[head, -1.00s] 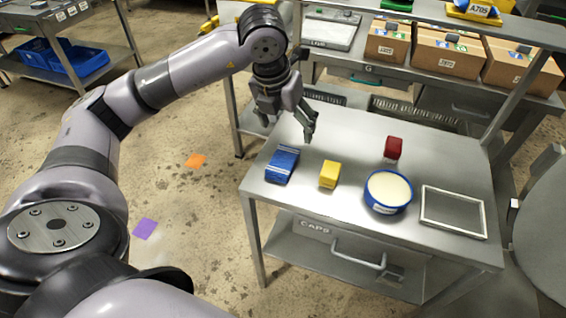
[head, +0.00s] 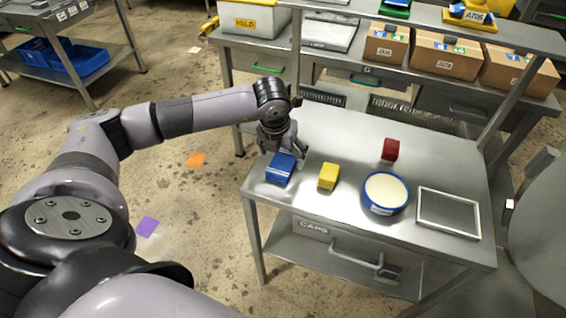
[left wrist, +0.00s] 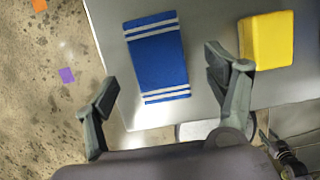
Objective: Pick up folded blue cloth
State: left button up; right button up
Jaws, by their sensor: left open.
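The folded blue cloth (head: 281,169) lies on the left end of the steel table, near its left edge. In the left wrist view the cloth (left wrist: 158,58) is blue with white stripes at both ends. My left gripper (head: 282,148) is just behind and above the cloth in the head view, pointing down and partly hiding its far end. In the left wrist view my left gripper (left wrist: 161,78) is open, with one finger to each side of the cloth's line and nothing between them. The cloth appears untouched.
A yellow block (head: 328,176) stands close to the right of the cloth. A red block (head: 390,150), a blue tub with pale contents (head: 385,193) and a framed tray (head: 449,212) are farther right on the table (head: 340,130). Cardboard boxes (head: 445,55) line the back shelf.

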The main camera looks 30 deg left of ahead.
aim_at(283, 162)
pick_arm(q)
jog(key=shift+p+x, duration=0.35)
jog(key=shift+x, duration=1.6)
jog(key=shift+s, duration=0.2)
jog(key=shift+c, duration=0.6)
jog(key=c, duration=1)
jog(key=shift+c, duration=0.2)
notch_tip(283, 162, up, 20)
jog(key=b, duration=0.2)
jog(key=shift+b, duration=0.3)
jog(key=o, duration=0.4)
jog(key=c, duration=0.4)
